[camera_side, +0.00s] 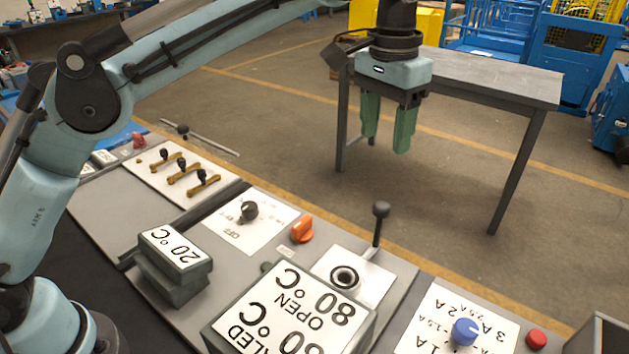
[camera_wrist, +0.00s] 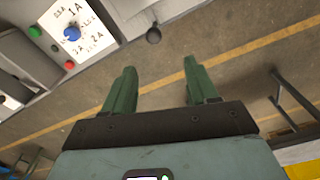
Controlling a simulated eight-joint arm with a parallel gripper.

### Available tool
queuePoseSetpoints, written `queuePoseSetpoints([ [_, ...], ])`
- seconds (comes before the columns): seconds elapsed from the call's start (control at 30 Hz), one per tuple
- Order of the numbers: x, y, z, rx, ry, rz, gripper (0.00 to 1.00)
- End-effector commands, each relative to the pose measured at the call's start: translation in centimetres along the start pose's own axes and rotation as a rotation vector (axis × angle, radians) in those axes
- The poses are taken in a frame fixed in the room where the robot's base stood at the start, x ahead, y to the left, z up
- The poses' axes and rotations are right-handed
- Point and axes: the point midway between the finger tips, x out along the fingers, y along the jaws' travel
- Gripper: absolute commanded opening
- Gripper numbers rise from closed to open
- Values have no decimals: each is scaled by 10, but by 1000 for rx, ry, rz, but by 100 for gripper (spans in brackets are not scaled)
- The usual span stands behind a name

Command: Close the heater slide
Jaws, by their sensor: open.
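No part in view carries a readable heater slide label, so I cannot tell which it is. A thin rail with a black knob (camera_side: 183,130) lies at the panel's far left edge. A block marked 20 °C (camera_side: 172,250) and a larger block marked 80 °C and OPEN (camera_side: 290,315) sit at the near side. My gripper (camera_side: 386,143) is open and empty, fingers down, in the air beyond the panel's far edge. In the wrist view its two green fingers (camera_wrist: 160,68) are apart with floor between them.
A black-knobbed lever (camera_side: 380,210) stands upright on the panel. An orange knob (camera_side: 302,229), a black dial (camera_side: 249,211), several brass levers (camera_side: 185,172), a blue knob (camera_side: 465,331) and a red button (camera_side: 536,339) also stick up. A grey table (camera_side: 490,80) stands behind my gripper.

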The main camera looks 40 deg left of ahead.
Motion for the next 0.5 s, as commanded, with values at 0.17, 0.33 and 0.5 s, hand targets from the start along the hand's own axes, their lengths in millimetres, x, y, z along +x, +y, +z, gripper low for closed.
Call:
queuePoseSetpoints([
  [0.17, 7, 12, -3, 15, -29, -4, 58],
  [0.33, 13, 13, -3, 16, -33, -4, 58],
  [0.5, 27, 13, -3, 16, -32, -4, 58],
])
